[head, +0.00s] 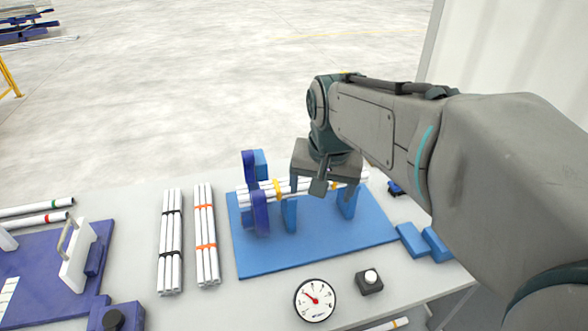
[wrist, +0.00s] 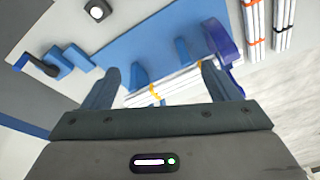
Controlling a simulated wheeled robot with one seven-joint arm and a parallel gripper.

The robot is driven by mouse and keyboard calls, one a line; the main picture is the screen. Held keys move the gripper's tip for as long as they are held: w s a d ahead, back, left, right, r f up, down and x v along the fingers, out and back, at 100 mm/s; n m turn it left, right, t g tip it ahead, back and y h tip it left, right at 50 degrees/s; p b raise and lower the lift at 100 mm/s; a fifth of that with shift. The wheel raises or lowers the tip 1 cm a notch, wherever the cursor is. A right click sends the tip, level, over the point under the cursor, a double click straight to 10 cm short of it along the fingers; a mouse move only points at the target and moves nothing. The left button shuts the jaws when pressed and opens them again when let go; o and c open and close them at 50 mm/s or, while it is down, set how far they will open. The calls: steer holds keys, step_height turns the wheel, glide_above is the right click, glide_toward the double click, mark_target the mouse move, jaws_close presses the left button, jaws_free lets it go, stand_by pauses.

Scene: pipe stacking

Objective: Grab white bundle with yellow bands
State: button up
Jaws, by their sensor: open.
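The white bundle with yellow bands (head: 264,189) rests across the blue supports of a blue fixture board (head: 262,258) on the table. It also shows in the wrist view (wrist: 177,88), with a yellow band near each end of its visible stretch. My gripper (head: 318,184) is over the bundle, between its two yellow bands in the head view, and hides part of it. In the wrist view my gripper (wrist: 158,85) is open, its two fingers apart with the bundle showing between and beyond them. I cannot tell whether the fingers touch the bundle.
A black-banded bundle (head: 170,242) and an orange-banded bundle (head: 206,235) lie left of the board. A gauge (head: 315,300) and a button box (head: 369,281) sit in front. A purple-blue fixture (head: 50,262) stands far left.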

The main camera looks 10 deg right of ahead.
steer(key=w+d+m+g, duration=0.1)
steer(key=w+m, duration=0.5)
steer(key=w, duration=0.6)
steer(key=m+g, duration=0.2)
steer(key=m, duration=0.5)
glide_above(304, 179)
steer(key=f, duration=1.4)
steer(key=shift+d+f, duration=0.4)
steer(key=shift+a+f+p, duration=0.15)
steer(key=shift+f+p, duration=0.25)
steer(key=shift+f, duration=1)
steer(key=shift+a+f+p, duration=0.15)
steer(key=shift+f+p, duration=0.25)
steer(key=shift+f, duration=0.95)
steer(key=shift+c, duration=0.3)
steer(key=c, duration=1.2)
steer(key=shift+r, duration=0.1)
steer(key=shift+c, duration=0.2)
